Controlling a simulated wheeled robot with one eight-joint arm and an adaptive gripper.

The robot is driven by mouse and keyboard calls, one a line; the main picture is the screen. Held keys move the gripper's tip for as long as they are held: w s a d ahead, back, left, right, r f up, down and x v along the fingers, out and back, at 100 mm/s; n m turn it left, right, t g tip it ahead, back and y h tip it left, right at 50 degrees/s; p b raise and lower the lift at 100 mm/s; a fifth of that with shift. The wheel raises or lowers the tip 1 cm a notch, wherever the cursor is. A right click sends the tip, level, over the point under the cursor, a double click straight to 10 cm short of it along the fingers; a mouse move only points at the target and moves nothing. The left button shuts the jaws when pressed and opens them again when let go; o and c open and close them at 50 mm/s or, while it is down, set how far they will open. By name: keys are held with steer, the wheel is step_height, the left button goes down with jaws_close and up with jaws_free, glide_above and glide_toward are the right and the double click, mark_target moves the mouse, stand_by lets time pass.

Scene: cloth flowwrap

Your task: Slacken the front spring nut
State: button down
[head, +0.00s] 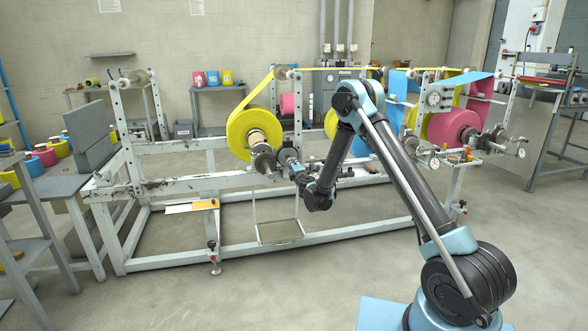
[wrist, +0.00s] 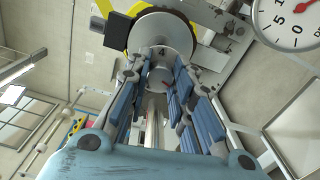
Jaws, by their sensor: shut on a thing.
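The yellow roll (head: 245,132) sits on a spindle on the white frame, with grey metal discs (head: 263,160) at its near end. My gripper (head: 290,160) reaches this spindle end from the right. In the wrist view my gripper (wrist: 164,72) has its blue-padded fingers on both sides of a small grey round part, which I take as the spring nut (wrist: 158,73), and is shut on it. A red mark shows on or just by the nut. The fingers hide the nut's sides.
The white machine frame (head: 165,262) runs under the spindle, with a hanging tray (head: 280,232) below. A dial gauge (wrist: 288,20) is at the wrist view's upper right. A pink roll (head: 452,127) and more hand-knobs stand right. The front floor is clear.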

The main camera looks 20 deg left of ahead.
steer(key=shift+n, duration=0.4)
steer(key=c, duration=1.4)
jaws_free()
steer(key=shift+f, duration=0.1)
steer(key=shift+s, duration=0.1)
steer(key=v, duration=0.7)
steer(key=shift+s+d, duration=0.1)
steer(key=shift+d, duration=0.1)
